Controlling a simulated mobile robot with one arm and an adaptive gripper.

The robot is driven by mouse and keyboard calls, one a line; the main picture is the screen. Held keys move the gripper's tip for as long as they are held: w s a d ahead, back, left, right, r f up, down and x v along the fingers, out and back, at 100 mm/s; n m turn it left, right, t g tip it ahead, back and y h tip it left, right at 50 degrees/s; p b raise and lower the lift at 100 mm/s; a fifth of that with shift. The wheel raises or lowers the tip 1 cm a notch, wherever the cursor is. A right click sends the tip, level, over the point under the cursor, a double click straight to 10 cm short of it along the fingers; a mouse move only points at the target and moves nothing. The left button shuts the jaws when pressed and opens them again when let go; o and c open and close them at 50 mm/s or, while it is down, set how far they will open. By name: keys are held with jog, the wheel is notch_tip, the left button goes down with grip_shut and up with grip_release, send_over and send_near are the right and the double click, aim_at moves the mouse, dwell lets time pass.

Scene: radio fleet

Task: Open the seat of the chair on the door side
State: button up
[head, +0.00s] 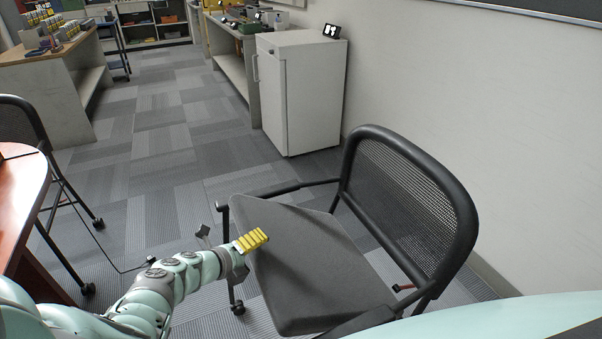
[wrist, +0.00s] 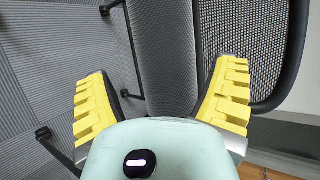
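The chair has a black frame, a dark mesh backrest (head: 405,205) and a grey padded seat (head: 318,265), and stands by the right wall. The seat is down, with its far end lower or level; its exact tilt is hard to tell. My gripper (head: 251,241) with yellow fingers is at the seat's left edge in the head view. In the wrist view my gripper (wrist: 162,95) has its fingers spread wide, with the grey seat (wrist: 162,50) ahead between them and the mesh backrest (wrist: 243,45) to the right. I cannot tell whether a finger touches the seat.
A white cabinet (head: 300,95) stands against the wall beyond the chair. A reddish table (head: 22,195) and another black chair (head: 20,125) are at the left. A wooden counter (head: 45,75) stands at the back left. The tiled carpet (head: 165,130) between is clear.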

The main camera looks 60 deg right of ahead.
jog(key=p+v, duration=0.6)
jog(key=v, duration=1.2)
dwell(1.0)
jog(key=shift+d+r, duration=0.1)
dwell(0.4)
